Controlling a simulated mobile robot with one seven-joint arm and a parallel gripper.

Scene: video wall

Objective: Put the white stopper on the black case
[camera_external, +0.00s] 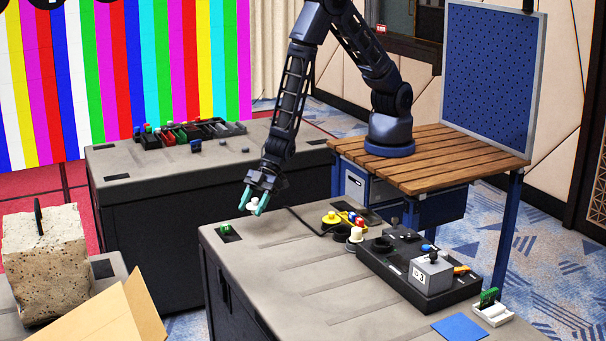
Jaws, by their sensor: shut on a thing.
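My gripper (253,203), with teal fingers, is shut on the white stopper (254,205) and holds it over the far left corner of the near grey bench. The stopper is small, and the fingers partly hide it. The black case (388,268) lies on the right part of the same bench, well to the right of my gripper and apart from it. A round black part (382,243) shows on its left end. A grey block (431,271) sits on the case and hides part of its top.
Below my gripper is a green piece (225,228) on a dark patch. A yellow holder (333,219) with coloured pieces and a cream-topped knob (356,235) stand left of the case. A blue mat (459,327) and white holder (492,313) lie at right. The bench's middle is clear.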

